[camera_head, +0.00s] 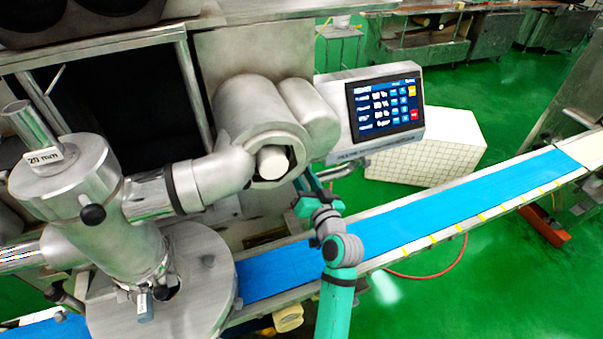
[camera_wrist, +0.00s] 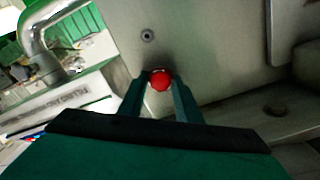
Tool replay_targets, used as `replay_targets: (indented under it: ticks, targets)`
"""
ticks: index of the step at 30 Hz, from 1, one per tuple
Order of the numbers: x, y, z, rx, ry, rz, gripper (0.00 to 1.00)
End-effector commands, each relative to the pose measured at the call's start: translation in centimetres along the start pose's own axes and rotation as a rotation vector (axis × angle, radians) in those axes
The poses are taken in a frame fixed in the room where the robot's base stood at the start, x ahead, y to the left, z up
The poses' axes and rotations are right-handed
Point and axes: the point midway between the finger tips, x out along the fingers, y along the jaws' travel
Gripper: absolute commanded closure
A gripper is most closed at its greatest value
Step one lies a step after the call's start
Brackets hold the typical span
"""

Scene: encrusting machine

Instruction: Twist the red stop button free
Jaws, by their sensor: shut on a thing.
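The red stop button (camera_wrist: 160,80) shows in the wrist view as a small round red knob against a grey metal panel. My gripper (camera_wrist: 161,88) has its two green fingers on either side of the button, shut on it. The button's base is dark and mostly hidden behind the knob and fingertips. In the head view my arm reaches up over the blue belt, and my gripper (camera_head: 305,180) is partly seen below the touch screen panel. The red button cannot be seen in the head view.
The blue conveyor belt (camera_head: 480,198) runs beneath my arm. A touch screen (camera_head: 385,103) sits up and to the right of my gripper. A bent metal pipe (camera_wrist: 38,42) is at the left in the wrist view. A steel machine with pipes (camera_head: 70,180) fills the left of the head view.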

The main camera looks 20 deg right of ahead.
Motion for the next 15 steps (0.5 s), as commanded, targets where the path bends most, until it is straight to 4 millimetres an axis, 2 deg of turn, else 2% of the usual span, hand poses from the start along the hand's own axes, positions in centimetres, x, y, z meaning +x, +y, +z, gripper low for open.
replay_targets:
  ticks: [11,12,14,15]
  targets:
    - [0.14,-0.23,0.10,0.004,-0.002,-0.004,0.92]
    - [0.14,-0.23,0.10,0.004,-0.002,-0.004,0.62]
    - [0.13,-0.20,0.09,0.004,-0.002,-0.004,0.51]
    - [0.11,-0.18,0.08,0.004,-0.002,-0.004,0.51]
